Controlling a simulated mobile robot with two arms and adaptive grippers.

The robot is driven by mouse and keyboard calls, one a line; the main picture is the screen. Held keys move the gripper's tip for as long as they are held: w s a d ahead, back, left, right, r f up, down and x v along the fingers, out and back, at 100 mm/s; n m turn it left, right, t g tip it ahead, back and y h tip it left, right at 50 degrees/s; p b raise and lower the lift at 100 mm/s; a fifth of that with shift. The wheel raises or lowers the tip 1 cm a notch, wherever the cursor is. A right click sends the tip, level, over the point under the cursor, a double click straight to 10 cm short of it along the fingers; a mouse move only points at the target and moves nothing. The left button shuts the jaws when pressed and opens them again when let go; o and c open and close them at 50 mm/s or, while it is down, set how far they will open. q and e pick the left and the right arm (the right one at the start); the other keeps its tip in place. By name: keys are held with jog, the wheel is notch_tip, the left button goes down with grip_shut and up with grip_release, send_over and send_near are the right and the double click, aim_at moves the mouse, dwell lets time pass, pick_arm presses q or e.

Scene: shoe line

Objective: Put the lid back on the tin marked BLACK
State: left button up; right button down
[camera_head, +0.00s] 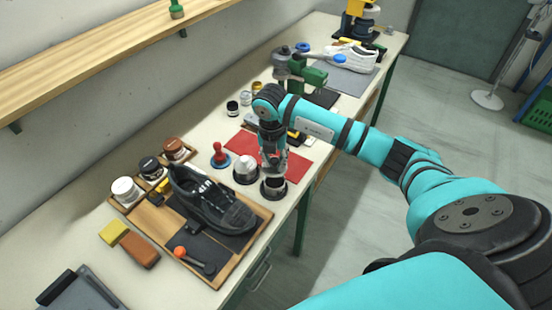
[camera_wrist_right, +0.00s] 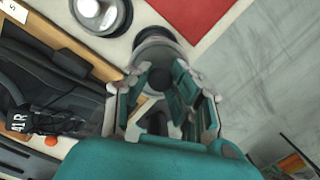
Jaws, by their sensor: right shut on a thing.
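My right gripper (camera_head: 272,162) points down over the bench's front edge, shut on a dark round piece (camera_head: 274,183) above a dark round base. In the right wrist view the fingers (camera_wrist_right: 165,92) close around the dark piece (camera_wrist_right: 160,77), with a grey round base (camera_wrist_right: 158,45) just beyond. I cannot tell if the piece is the lid, or whether it touches the base. No BLACK marking is readable. My left gripper is out of view.
A silver-white piece on a round base (camera_head: 246,168) stands close left of my gripper, with a red-handled tool (camera_head: 220,155) beyond. A black shoe (camera_head: 212,200) lies on a wooden tray (camera_head: 243,256). A red mat (camera_head: 297,160) lies behind the gripper.

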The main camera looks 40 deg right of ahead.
notch_tip(320, 180, down, 2)
jog(key=shift+w+d+f+b, duration=0.1)
jog(key=shift+f+b, duration=0.15)
jog(key=shift+b, duration=0.45)
notch_tip(320, 180, down, 3)
jog(key=shift+r+b, duration=0.1)
jog(key=shift+b, duration=1)
jog(key=shift+f, duration=0.4)
pick_arm(q)
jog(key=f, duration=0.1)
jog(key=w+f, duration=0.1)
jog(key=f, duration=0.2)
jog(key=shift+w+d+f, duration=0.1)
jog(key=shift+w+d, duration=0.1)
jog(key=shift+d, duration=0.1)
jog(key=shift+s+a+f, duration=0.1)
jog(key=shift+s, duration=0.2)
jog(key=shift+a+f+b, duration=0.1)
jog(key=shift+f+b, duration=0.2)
jog(key=shift+b, duration=0.25)
pick_arm(e)
jog(key=shift+f, duration=0.15)
